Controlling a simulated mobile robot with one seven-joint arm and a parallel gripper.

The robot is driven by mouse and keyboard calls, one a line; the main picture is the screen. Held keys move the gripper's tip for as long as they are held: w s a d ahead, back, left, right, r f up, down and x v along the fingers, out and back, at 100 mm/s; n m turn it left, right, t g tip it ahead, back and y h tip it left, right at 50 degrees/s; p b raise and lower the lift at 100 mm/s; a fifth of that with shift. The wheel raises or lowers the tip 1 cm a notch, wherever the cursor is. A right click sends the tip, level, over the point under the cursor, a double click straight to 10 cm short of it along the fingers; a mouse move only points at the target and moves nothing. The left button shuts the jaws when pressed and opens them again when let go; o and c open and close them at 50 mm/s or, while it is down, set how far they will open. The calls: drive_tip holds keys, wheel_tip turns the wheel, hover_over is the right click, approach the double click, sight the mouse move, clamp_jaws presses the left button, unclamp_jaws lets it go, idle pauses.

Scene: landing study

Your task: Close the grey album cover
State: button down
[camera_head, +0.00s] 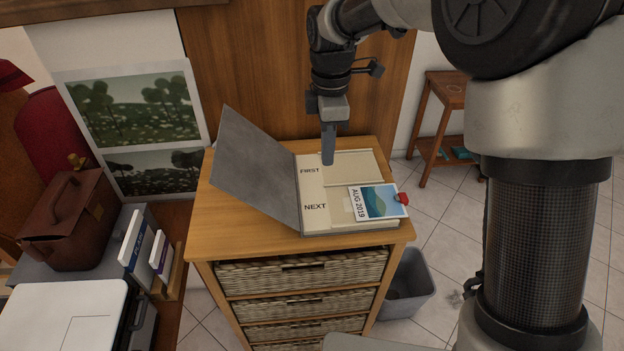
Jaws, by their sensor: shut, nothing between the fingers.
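The grey album cover (254,170) stands open and tilted, leaning out to the left from the album's left edge. The album page (318,219) lies face up on top of a wooden drawer unit and carries the words FIRST and NEXT. A photo card marked AUG 2019 (376,202) lies on the lower right of the page, with a red tab at its right end. My gripper (328,160) is shut and empty, pointing down over the upper part of the page, to the right of the cover. I cannot tell whether its tips touch the page.
The wooden drawer unit (213,222) has wicker drawers, with some bare top at the left. A grey bin (408,287) stands at its right. At the left are a brown bag (68,222), upright books (137,247) and landscape pictures (135,115). A small wooden stool (440,120) stands behind right.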

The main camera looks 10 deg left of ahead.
sight(353, 197)
drive_tip(key=d+f, duration=0.1)
drive_tip(key=w+d+f+b, duration=0.1)
drive_tip(key=shift+d, duration=0.4)
idle(0.3)
drive_tip(key=shift+f, duration=0.1)
drive_tip(key=d+f, duration=0.1)
drive_tip(key=d+f+b, duration=0.1)
drive_tip(key=shift+w+d+f, duration=0.1)
drive_tip(key=shift+w+f, duration=0.2)
drive_tip(key=shift+f, duration=0.05)
idle(0.4)
drive_tip(key=shift+w+d+f+b, duration=0.1)
drive_tip(key=shift+d+f+b, duration=0.2)
drive_tip(key=shift+f, duration=0.25)
drive_tip(key=shift+w+d+f+b, duration=0.1)
drive_tip(key=shift+d+f+b, duration=0.1)
drive_tip(key=shift+f+b, duration=0.25)
drive_tip(key=shift+d+f+b, duration=0.2)
drive_tip(key=shift+d+f, duration=0.05)
drive_tip(key=shift+f, duration=0.4)
drive_tip(key=shift+f+b, duration=1.05)
drive_tip(key=shift+f, duration=0.8)
